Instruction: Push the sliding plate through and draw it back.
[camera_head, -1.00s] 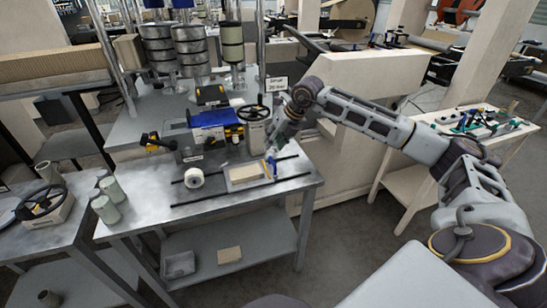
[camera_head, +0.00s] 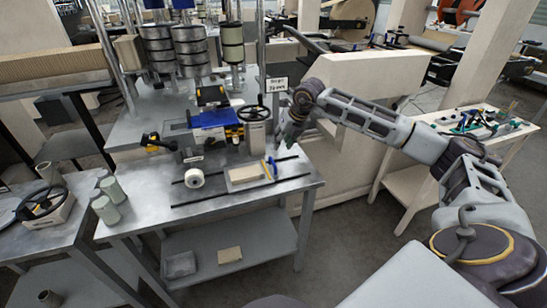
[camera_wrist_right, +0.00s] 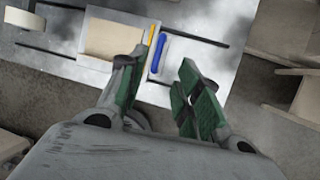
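A flat tan plate (camera_head: 245,174) lies between two dark rails on the metal table; I cannot tell for sure that it is the sliding plate. It also shows in the right wrist view (camera_wrist_right: 112,39). A blue bar (camera_head: 272,168) and a thin yellow stick (camera_head: 265,169) lie just right of it. My right gripper (camera_head: 287,140) hangs over the table's right edge, beyond the blue bar. In the right wrist view my right gripper (camera_wrist_right: 161,72) has its green-padded fingers apart with nothing between them. My left gripper is not in view.
A white roll (camera_head: 194,178) stands left of the plate. Behind is a blue machine (camera_head: 213,119) with a handwheel (camera_head: 253,113). The metal table (camera_head: 240,200) has bare top in front of the rails. A pale bench (camera_head: 430,170) with tools stands at right.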

